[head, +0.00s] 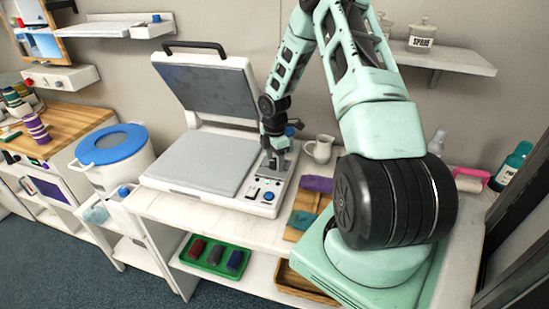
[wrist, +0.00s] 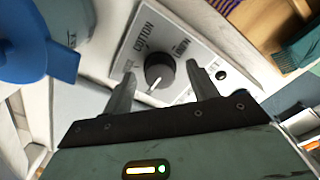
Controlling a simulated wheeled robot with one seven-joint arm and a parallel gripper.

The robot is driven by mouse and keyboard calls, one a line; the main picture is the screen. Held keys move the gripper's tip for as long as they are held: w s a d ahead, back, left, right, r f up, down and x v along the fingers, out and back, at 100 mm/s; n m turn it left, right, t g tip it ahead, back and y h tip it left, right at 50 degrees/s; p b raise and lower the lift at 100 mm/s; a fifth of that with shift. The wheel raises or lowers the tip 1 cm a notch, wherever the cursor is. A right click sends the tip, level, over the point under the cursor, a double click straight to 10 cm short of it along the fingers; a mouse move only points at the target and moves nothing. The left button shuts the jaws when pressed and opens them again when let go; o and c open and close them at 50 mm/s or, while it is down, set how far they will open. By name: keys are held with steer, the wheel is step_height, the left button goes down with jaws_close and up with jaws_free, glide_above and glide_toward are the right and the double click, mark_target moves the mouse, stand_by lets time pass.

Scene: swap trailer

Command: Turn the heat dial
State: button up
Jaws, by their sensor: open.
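The heat dial, a black round knob with a white pointer line (wrist: 159,71), sits on a pale panel (wrist: 200,45) lettered COTTON and another word in the wrist view. The pointer is toward the lower left there. My gripper (wrist: 162,77) is open, with one finger on each side of the dial; I cannot tell whether they touch it. In the head view my gripper (head: 277,160) is down over the control strip of the white heat press (head: 205,165) and hides the dial. The press lid (head: 205,85) is raised.
A blue knob (head: 268,196) and a small switch sit at the strip's front. A white mug (head: 319,149) and a rolled purple cloth (head: 316,184) stand right of the press. A blue-lidded bin (head: 112,145) is at left. A large blue part (wrist: 35,45) fills the wrist view's left.

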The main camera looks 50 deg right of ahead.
steer(key=c, duration=1)
